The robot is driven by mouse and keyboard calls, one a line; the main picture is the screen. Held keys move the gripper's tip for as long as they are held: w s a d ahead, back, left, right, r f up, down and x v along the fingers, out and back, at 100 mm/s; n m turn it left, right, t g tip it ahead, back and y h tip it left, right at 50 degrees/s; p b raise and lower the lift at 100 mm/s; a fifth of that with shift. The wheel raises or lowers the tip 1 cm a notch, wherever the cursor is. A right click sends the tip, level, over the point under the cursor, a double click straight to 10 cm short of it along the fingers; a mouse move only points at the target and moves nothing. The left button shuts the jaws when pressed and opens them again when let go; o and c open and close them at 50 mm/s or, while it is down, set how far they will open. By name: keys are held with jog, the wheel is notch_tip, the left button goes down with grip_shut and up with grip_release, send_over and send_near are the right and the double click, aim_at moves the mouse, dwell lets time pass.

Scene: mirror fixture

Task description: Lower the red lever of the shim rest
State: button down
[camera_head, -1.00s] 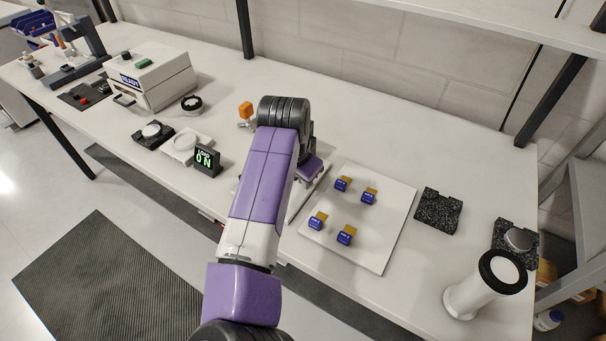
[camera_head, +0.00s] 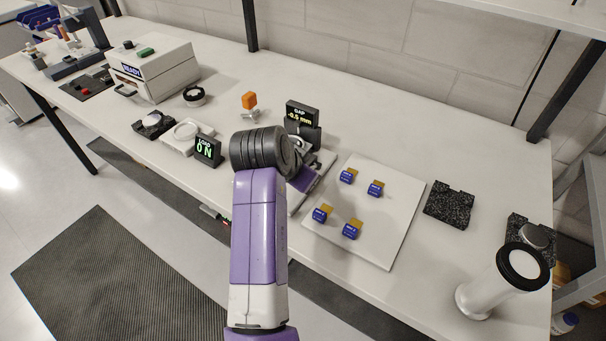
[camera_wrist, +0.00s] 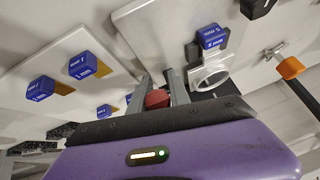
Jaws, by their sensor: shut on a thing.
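The red lever (camera_wrist: 157,98) shows in the wrist view as a small red knob between my fingers. My gripper (camera_wrist: 162,88) is shut on it. The lever's lower part is hidden by my gripper body. Beside it is the fixture, with a pale ring (camera_wrist: 209,77) and a blue-handled shim (camera_wrist: 212,37) next to the ring. In the head view my arm hides my fingers, the lever and most of the fixture.
A white board (camera_head: 385,225) with several blue-tabbed shims lies to the right. A LOAD display (camera_head: 207,150) reading 0 N stands to the left. An orange knob (camera_head: 249,100) stands behind. A white cylinder (camera_head: 490,287) with a black rim stands at the front right.

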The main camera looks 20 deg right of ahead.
jog(key=c, duration=1.2)
grip_release()
jog(key=shift+a+r, duration=0.1)
jog(key=b+v, duration=0.1)
jog(key=v, duration=0.6)
jog(key=shift+s+a+r, duration=0.1)
jog(key=shift+s+r, duration=0.05)
jog(key=shift+r, duration=0.05)
jog(key=shift+a, duration=0.15)
